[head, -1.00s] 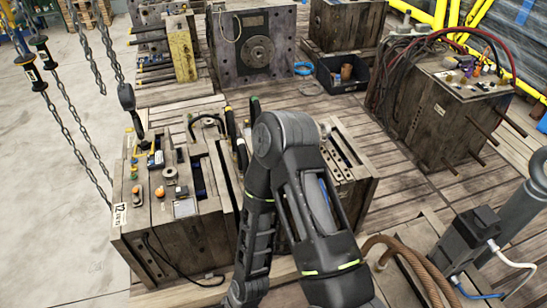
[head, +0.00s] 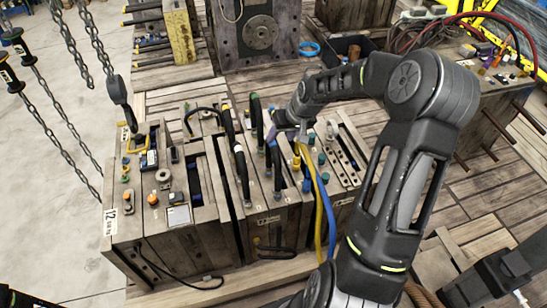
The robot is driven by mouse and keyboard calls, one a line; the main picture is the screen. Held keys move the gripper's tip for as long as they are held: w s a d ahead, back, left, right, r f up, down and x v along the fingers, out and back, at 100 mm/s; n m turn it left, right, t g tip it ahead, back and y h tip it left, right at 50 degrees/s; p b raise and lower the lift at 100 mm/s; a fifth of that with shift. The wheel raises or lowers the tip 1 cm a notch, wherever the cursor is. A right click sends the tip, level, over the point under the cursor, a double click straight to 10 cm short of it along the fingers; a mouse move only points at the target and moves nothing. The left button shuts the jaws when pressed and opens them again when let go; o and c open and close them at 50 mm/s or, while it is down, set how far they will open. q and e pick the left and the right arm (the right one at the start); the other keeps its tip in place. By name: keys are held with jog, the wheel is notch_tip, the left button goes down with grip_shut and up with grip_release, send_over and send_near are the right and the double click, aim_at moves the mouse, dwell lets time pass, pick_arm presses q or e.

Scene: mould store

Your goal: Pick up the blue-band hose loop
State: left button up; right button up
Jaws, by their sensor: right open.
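Several black hose loops stand on the wooden-looking mould block. One with a yellowish band (head: 241,165) and one with a green band (head: 257,118) are left of my right gripper. Another dark hose (head: 276,168), with bluish colour near it, stands just below the gripper; I cannot tell for sure that it is the blue-band loop. My right gripper (head: 284,133) is open, pointing left and down over this row, its tips partly merging with the hoses. I cannot tell whether it touches any. My left gripper is not in view.
A blue hose (head: 327,215) and a yellow hose (head: 312,190) hang down the block's front beside my right arm. Chains with a dark hook (head: 118,92) hang at the left. A black bin (head: 345,48) stands behind.

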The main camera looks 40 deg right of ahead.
aim_at(275, 145)
jog(key=shift+s+a+r, duration=0.1)
jog(key=shift+a, duration=0.05)
jog(key=shift+x, duration=1.45)
jog(key=shift+p, duration=0.3)
jog(key=shift+f, duration=0.35)
jog(key=p+x, duration=0.1)
jog(key=x, duration=0.3)
jog(key=shift+f, duration=0.2)
jog(key=shift+c, duration=0.3)
grip_shut()
